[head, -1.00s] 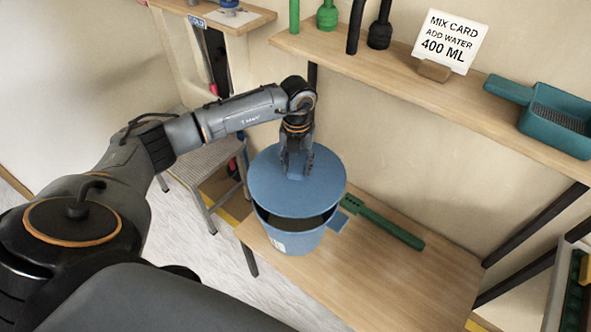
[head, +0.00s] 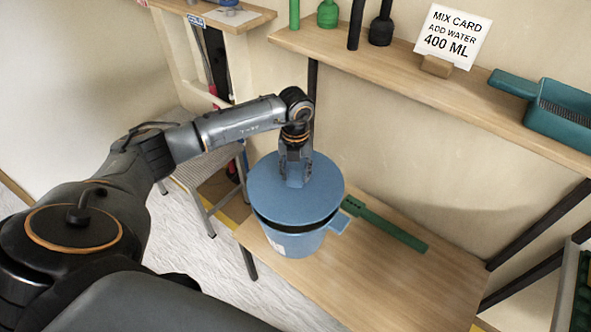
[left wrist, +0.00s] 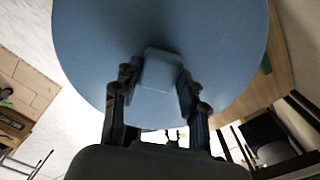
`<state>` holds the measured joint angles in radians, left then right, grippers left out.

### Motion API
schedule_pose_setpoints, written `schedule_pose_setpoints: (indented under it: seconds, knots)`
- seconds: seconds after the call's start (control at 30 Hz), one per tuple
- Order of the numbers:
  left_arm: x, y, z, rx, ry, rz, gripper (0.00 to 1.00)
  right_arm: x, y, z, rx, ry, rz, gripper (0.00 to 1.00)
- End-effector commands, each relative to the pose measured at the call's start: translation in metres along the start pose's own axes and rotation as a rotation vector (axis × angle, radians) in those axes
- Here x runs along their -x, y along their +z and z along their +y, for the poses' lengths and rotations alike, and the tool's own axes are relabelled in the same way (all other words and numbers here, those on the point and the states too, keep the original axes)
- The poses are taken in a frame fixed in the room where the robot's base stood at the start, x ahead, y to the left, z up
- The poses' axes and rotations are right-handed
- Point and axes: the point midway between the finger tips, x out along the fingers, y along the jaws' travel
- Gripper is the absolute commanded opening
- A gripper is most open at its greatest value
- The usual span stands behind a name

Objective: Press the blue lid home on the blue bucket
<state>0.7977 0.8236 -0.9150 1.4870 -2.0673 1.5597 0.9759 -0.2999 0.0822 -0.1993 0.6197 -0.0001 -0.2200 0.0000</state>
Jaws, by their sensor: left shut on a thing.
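The blue bucket (head: 297,241) stands on the low wooden bench. The round blue lid (head: 265,190) lies over its mouth, with a dark gap showing between lid and rim at the front. My left gripper (head: 295,180) is above the lid and shut on the lid's raised block handle. In the left wrist view, the lid (left wrist: 215,45) fills the upper part and the handle (left wrist: 160,70) sits between the fingers of my left gripper (left wrist: 155,90). The back of the rim is hidden under the lid. My right gripper is not in view.
A green long-handled tool (head: 385,225) lies on the bench (head: 390,275) right of the bucket. A shelf (head: 400,70) above holds a mix card (head: 452,38) and a teal tray (head: 560,115). A grey step stool (head: 205,165) stands behind left. The bench's front right is clear.

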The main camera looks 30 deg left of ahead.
Motion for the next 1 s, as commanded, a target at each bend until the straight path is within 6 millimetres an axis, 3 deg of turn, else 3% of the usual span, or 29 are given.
schedule_pose_setpoints:
  seconds: [0.1, 0.3, 1.0]
  knots:
    - [-0.016, 0.0, 0.0, -0.001, 0.0, 0.0, 0.08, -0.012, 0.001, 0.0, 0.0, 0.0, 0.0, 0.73]
    - [-0.027, 0.0, 0.0, -0.001, -0.001, 0.0, 0.08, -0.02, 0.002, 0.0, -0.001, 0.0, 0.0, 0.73]
    - [-0.028, 0.0, 0.0, -0.001, -0.001, 0.0, 0.08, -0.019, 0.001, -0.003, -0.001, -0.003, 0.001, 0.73]
